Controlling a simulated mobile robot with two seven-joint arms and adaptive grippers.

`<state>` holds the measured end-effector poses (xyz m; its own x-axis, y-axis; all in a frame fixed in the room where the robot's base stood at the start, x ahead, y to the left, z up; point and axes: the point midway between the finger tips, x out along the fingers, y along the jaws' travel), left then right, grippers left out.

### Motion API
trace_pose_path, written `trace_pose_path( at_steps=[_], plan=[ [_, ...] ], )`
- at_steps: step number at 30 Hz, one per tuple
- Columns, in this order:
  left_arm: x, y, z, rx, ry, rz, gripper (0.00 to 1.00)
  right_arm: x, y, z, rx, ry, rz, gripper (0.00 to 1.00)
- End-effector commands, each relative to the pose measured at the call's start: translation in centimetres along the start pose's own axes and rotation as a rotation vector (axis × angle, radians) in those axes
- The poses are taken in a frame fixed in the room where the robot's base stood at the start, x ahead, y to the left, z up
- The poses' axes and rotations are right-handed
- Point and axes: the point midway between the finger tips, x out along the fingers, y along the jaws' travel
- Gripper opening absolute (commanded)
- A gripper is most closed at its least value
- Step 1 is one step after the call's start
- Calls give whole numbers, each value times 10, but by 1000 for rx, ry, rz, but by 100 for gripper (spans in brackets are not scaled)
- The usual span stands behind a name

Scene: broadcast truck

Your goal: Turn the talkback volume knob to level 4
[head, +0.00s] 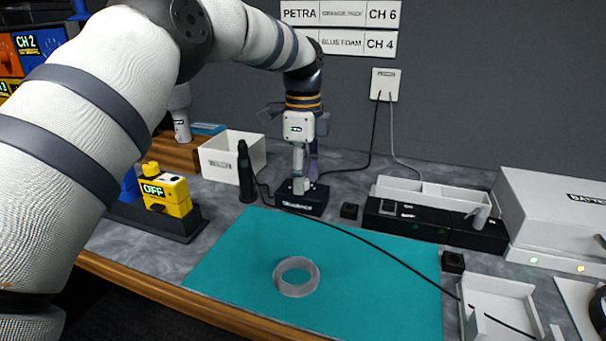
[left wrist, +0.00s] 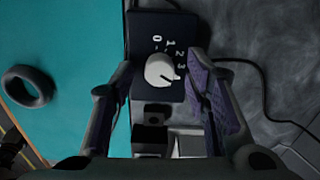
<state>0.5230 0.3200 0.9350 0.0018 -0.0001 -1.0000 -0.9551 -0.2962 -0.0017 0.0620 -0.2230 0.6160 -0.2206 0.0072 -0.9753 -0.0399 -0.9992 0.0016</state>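The talkback box (head: 301,199) is a small dark box on the counter behind the teal mat. In the left wrist view its white round knob (left wrist: 160,70) shows on the dark top face (left wrist: 146,24), with the numerals 0, 1, 2 and 3 around it. A dark mark on the knob points to the lower right, near or past the 3; a 4 cannot be read. My left gripper (head: 299,178) points down over the box. Its fingers (left wrist: 164,82) stand apart on either side of the knob, with visible gaps. My right gripper is not in view.
A black upright cylinder (head: 245,172) and a white bin (head: 211,162) stand left of the box. A black cable crosses the mat. A black unit with a white tray (head: 425,194) is to the right.

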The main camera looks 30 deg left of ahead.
Motion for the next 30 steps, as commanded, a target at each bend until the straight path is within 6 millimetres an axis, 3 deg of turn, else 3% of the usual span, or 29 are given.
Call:
trace_pose_path(
  at_steps=[8, 19, 24, 30],
  plan=[
    [-8, 0, 0, 0, 0, -2, 43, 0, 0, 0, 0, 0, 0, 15],
    [-102, -1, -1, -1, 0, -4, 43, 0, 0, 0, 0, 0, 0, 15],
    [-117, 0, 0, 0, 0, 0, 43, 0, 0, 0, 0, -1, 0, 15],
    [-120, 0, 0, 0, 0, 1, 43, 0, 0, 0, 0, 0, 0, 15]
  ],
)
